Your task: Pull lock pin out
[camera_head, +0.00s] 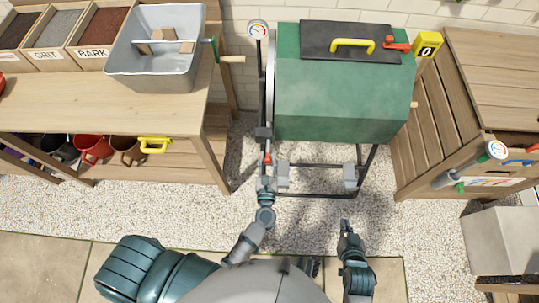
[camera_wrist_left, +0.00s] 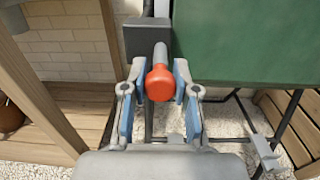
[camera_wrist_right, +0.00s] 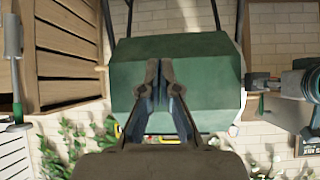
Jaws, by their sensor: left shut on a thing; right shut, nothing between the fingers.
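The lock pin has a round red knob (camera_wrist_left: 160,84) and a short grey shaft. In the left wrist view the shaft points to a dark block (camera_wrist_left: 140,38) on the drum's stand. I cannot tell how deep the shaft sits. My left gripper (camera_wrist_left: 158,78) is shut on the lock pin, with a finger on each side of it. In the head view the red knob (camera_head: 267,158) shows at the tip of my left gripper (camera_head: 266,172), left of the green drum (camera_head: 340,95). My right gripper (camera_head: 345,226) is shut and empty, below the drum; its closed fingers show in its wrist view (camera_wrist_right: 158,68).
The drum has a dark lid with a yellow handle (camera_head: 352,46) and a red latch (camera_head: 397,45). A wooden bench (camera_head: 110,105) with a grey tub (camera_head: 160,70) stands left. A wooden cabinet (camera_head: 480,70) stands right. Gravel floor (camera_head: 315,235) lies open below the drum.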

